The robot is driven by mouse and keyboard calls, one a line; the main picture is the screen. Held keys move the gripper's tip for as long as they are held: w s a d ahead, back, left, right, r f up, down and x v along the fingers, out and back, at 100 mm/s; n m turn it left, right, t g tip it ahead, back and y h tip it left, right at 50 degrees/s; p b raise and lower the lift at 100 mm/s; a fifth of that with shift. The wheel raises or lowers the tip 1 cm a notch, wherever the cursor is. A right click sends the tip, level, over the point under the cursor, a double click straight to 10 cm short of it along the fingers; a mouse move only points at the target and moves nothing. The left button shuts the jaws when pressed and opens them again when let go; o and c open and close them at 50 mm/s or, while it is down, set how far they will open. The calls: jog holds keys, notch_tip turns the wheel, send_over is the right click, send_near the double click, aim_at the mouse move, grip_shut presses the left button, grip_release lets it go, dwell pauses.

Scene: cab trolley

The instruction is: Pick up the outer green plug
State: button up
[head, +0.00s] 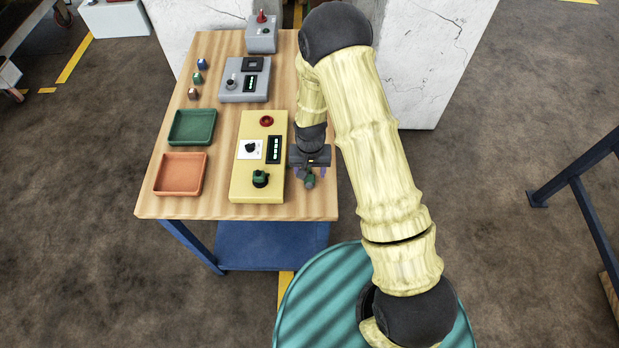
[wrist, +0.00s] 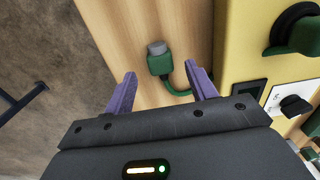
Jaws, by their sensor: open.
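The green plug (wrist: 160,64) has a grey tip and a green cable that curves toward the yellow control box (wrist: 233,50). It lies on the wooden tabletop beside the box, near the table's right side. In the head view the plug (head: 309,182) shows just in front of my gripper (head: 310,173). My gripper is open, with two purple fingers. In the wrist view my gripper (wrist: 160,76) has one finger on each side of the plug, with gaps to both. The plug's height relative to the fingers is hard to tell.
The yellow box carries a green-and-black knob (head: 260,178), a red button (head: 266,121) and a white switch plate (head: 250,149). A green tray (head: 171,140) and an orange tray (head: 158,187) sit left. Grey boxes stand farther back.

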aim_at(310, 177)
jog(key=shift+w+f+p, duration=0.1)
jog(key=shift+f+p, duration=0.35)
jog(key=shift+f, duration=1.1)
jog(key=shift+a, duration=0.1)
jog(key=c, duration=1.2)
jog(key=shift+r, duration=0.1)
notch_tip(310, 177, up, 10)
jog(key=b, duration=0.3)
